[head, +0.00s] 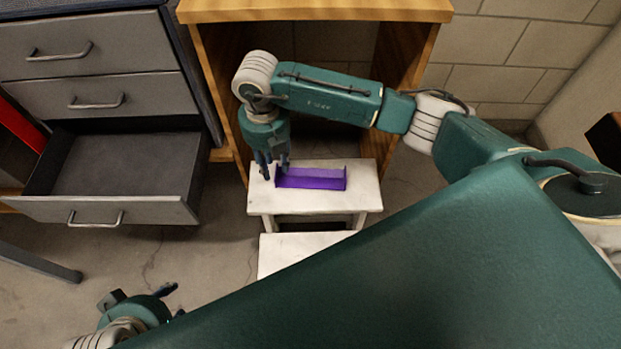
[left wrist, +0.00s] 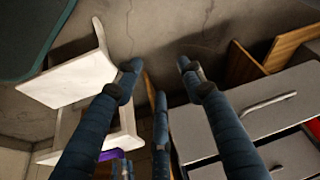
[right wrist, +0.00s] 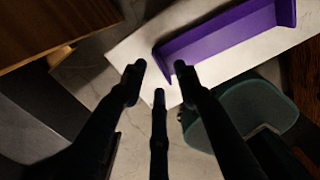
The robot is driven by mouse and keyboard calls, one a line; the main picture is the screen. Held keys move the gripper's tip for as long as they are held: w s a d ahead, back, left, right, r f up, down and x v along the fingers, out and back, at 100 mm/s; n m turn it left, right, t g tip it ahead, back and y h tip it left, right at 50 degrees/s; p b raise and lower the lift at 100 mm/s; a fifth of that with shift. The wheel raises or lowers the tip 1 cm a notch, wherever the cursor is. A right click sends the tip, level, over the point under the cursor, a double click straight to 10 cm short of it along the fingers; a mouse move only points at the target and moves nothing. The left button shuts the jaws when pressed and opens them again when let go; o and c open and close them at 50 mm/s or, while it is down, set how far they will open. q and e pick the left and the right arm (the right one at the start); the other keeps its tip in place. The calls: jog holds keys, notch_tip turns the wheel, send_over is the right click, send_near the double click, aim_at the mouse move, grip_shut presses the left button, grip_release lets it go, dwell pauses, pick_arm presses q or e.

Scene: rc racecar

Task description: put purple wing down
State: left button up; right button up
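The purple wing (head: 312,180) lies on the top of a white step stool (head: 362,197), with its end plates turned up. My right gripper (head: 273,170) is just beside the wing's left end, pointing down. In the right wrist view its fingers (right wrist: 161,72) are spread with nothing between them, and the wing (right wrist: 215,42) lies beyond the fingertips on the white top. I cannot tell whether a finger touches the wing. My left gripper (head: 172,301) is low at the lower left, away from the stool. Its fingers (left wrist: 155,68) are spread and empty in the left wrist view.
A grey drawer cabinet (head: 85,90) stands at left with its lowest drawer (head: 118,168) pulled out and empty. A wooden cabinet (head: 310,10) stands open behind the stool. The stool's lower step (head: 290,250) is bare. Floor between drawer and stool is clear.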

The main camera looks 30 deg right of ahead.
notch_tip(320, 180, down, 3)
jog(key=shift+r, duration=0.2)
pick_arm(q)
jog(key=w, duration=0.1)
jog(key=w+d+r+t, duration=0.1)
jog(key=w+t, duration=0.1)
jog(key=w, duration=0.1)
jog(key=shift+d+r, duration=0.15)
jog(key=shift+r, duration=0.05)
pick_arm(e)
grip_shut()
jog(key=shift+r, duration=0.1)
